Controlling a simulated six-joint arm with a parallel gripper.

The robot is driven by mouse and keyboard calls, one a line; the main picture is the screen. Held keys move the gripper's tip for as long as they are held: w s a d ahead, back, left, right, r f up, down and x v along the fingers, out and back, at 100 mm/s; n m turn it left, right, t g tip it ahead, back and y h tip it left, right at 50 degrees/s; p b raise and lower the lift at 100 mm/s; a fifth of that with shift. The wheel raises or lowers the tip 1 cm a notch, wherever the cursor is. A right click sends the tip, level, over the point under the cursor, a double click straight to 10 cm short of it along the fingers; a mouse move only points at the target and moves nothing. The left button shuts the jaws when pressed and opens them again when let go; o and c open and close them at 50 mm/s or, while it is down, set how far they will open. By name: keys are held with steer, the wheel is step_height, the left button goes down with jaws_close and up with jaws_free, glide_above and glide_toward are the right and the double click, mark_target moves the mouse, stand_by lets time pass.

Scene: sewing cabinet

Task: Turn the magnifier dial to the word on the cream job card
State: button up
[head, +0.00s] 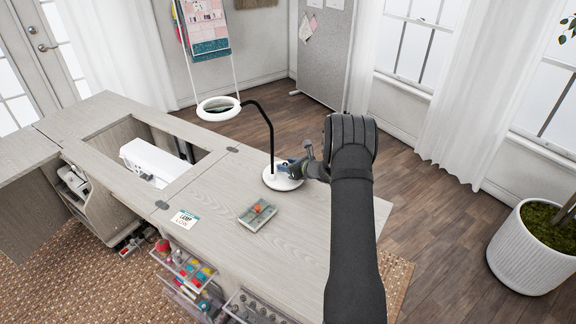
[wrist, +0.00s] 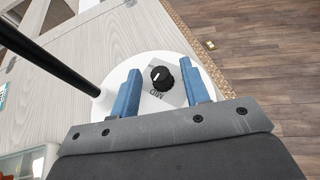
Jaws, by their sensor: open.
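The magnifier lamp's white round base (head: 274,181) stands on the cabinet top, and a black gooseneck rises from it to a white ring head (head: 218,108). In the wrist view, the black dial (wrist: 161,78) has a white pointer mark and sits on a grey plate on the base (wrist: 205,77). One word on the plate shows below the dial, too small to read surely; other markings are hidden. My gripper (wrist: 163,88) is open, its blue fingers on either side of the dial and apart from it. The cream job card (head: 185,219) lies at the cabinet's front, with a blue band and print reading roughly "LOW".
A white sewing machine (head: 152,160) sits in the cabinet opening. Clear drawers of supplies (head: 190,275) stand at the front. The gooseneck (wrist: 50,62) passes left of my fingers.

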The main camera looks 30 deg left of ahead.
jaws_close()
stand_by(0.3)
steer(key=n+g, duration=0.4)
steer(key=g, duration=0.1)
steer(key=shift+w+n, duration=0.35)
steer(key=shift+n, duration=0.05)
steer(key=shift+w+n+g+h, duration=0.2)
steer(key=shift+n+g+h, duration=0.5)
steer(key=shift+n+g, duration=1.35)
steer(key=shift+a+n+g+h, duration=0.15)
steer(key=shift+n+g+h, duration=0.2)
steer(key=shift+g, duration=0.5)
jaws_free()
